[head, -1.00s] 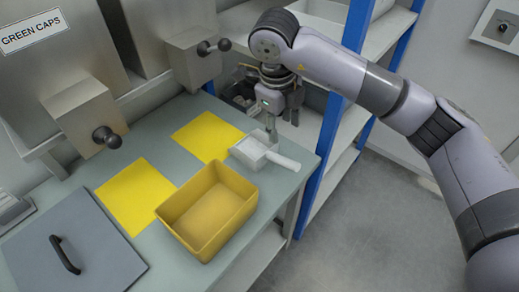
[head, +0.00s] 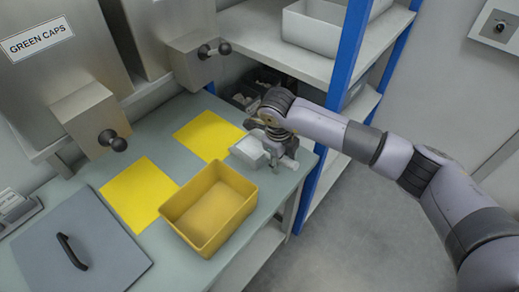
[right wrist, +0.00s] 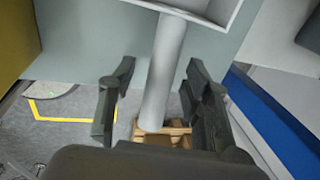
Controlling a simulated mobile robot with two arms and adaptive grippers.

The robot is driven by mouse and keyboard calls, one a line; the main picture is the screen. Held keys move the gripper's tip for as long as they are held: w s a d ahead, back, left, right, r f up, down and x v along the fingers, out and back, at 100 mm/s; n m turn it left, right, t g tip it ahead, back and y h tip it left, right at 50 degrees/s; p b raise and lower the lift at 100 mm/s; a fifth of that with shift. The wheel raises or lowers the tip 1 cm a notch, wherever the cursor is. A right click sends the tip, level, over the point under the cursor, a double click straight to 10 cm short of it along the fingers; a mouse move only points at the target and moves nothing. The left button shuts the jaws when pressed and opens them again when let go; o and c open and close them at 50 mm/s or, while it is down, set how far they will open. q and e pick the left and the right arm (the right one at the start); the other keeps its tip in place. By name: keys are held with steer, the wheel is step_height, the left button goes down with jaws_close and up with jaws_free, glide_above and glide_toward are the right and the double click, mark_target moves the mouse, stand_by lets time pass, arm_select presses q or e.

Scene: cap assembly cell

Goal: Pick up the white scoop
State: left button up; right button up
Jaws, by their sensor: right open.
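The white scoop (head: 248,152) lies on the grey-green table near its right edge, just behind the yellow bin. In the head view my right gripper (head: 283,162) is low over its handle side and hides most of the handle. In the right wrist view the scoop's handle (right wrist: 163,75) runs between the two fingers of my right gripper (right wrist: 158,100), which are spread apart with a gap on each side. The scoop's tray part shows at the top of that view. My left gripper is not in view.
The open yellow bin (head: 208,212) stands close in front of the scoop. Yellow mats (head: 140,195) lie flat on the table. A grey lid with a black handle (head: 80,250) lies at the front left. A blue shelf post (head: 340,95) rises beyond the table's right edge.

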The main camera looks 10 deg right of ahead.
steer(key=shift+f, duration=0.35)
steer(key=shift+c, duration=0.2)
jaws_close()
